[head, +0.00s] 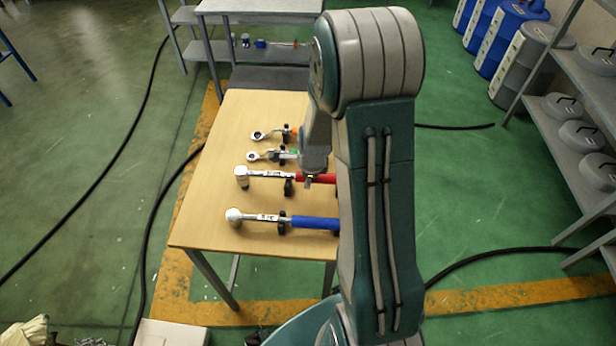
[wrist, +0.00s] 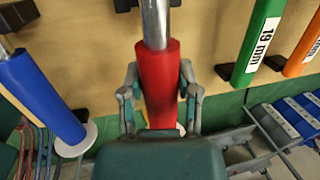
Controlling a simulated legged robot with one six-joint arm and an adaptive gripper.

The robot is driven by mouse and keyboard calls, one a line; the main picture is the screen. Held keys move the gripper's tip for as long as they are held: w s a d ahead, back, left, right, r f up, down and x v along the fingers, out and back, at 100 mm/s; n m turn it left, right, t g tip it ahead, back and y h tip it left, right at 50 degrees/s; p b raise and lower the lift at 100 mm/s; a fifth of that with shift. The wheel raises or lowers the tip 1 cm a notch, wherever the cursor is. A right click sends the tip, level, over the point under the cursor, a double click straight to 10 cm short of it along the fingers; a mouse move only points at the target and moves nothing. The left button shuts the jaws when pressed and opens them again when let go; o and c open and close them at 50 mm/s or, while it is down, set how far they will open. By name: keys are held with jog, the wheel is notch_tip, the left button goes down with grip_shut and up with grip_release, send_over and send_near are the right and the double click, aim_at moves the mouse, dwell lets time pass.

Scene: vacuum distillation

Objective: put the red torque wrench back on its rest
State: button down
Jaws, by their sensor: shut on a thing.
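The red torque wrench (head: 268,175) has a silver head and shaft pointing left and a red handle. It lies roughly level over the wooden table, between the blue-handled and green-handled wrenches. A dark rest block (head: 289,187) shows below its shaft; I cannot tell whether the wrench touches it. My gripper (head: 312,180) comes down over the red handle, and my arm hides the handle's right end. In the wrist view my gripper's fingers (wrist: 161,97) are closed on both sides of the red handle (wrist: 157,70).
The blue-handled wrench (head: 315,222) lies in front on the wooden table (head: 205,222). The green-handled wrench (wrist: 258,45) and the orange-handled wrench (wrist: 302,50) lie on the other side. Shelves with grey containers (head: 580,135) stand at right.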

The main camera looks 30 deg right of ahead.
jog(key=shift+s+x, duration=0.15)
jog(key=shift+x, duration=0.55)
jog(key=shift+s+x, duration=0.15)
jog(key=shift+x, duration=0.5)
jog(key=shift+c, duration=1.2)
grip_release()
jog(key=shift+f, duration=0.15)
jog(key=shift+a, duration=0.1)
jog(key=s+a+r+n+t, duration=0.1)
jog(key=s+a+r+n, duration=0.25)
jog(key=r, duration=0.45)
jog(key=s+a+r+n, duration=0.2)
jog(key=r+n, duration=0.3)
jog(key=r, duration=0.3)
jog(key=s+a+r+n+t, duration=0.1)
jog(key=s+a+r+n, duration=0.2)
jog(key=r, duration=0.5)
jog(key=s+a+r+n+t, duration=0.1)
jog(key=s+a+r+n, duration=0.3)
jog(key=s+r+n, duration=0.3)
jog(key=s+n, duration=0.3)
jog(key=n, duration=0.3)
jog(key=shift+s, duration=0.25)
